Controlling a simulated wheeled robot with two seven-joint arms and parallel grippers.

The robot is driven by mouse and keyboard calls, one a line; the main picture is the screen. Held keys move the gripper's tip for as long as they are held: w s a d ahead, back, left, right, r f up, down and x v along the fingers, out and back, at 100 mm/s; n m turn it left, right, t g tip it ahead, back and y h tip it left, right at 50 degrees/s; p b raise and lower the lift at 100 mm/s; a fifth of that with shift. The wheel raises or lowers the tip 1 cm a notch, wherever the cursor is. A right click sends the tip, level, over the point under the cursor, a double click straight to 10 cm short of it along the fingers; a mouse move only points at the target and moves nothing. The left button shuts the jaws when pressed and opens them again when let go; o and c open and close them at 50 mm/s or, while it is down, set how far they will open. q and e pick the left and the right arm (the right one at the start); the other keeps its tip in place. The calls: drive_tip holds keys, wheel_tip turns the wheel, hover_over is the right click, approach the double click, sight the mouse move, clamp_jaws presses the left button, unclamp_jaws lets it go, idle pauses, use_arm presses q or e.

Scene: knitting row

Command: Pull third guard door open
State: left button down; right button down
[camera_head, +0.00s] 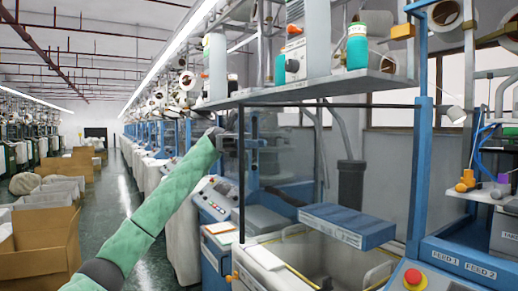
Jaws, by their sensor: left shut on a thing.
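My left arm in its green sleeve comes in from the lower left. My left gripper (232,142) is at the dark upright edge of a see-through guard door (290,155), on the knitting machine in front of me. It is shut on the door at about the middle of that edge; the exact grip spot is small and partly hidden by the gripper. Through the pane I see grey and blue machine parts. Whether the door stands ajar is hard to tell. My right gripper is not in view.
A blue box-like part (350,226) lies above an open white bin (325,260). A red stop button (413,277) is at the lower right. A shelf (320,88) with yarn cones hangs above. Cardboard boxes (40,250) stand at left; the aisle floor (120,195) is clear.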

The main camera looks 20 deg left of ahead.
use_arm(q)
drive_tip(key=shift+w+a, duration=0.1)
drive_tip(key=shift+w, duration=0.25)
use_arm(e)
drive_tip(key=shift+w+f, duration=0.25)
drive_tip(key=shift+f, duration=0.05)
use_arm(q)
drive_tip(key=c, duration=1.6)
unclamp_jaws()
drive_tip(key=shift+o, duration=0.5)
drive_tip(key=shift+d, duration=0.2)
drive_tip(key=shift+a, duration=0.15)
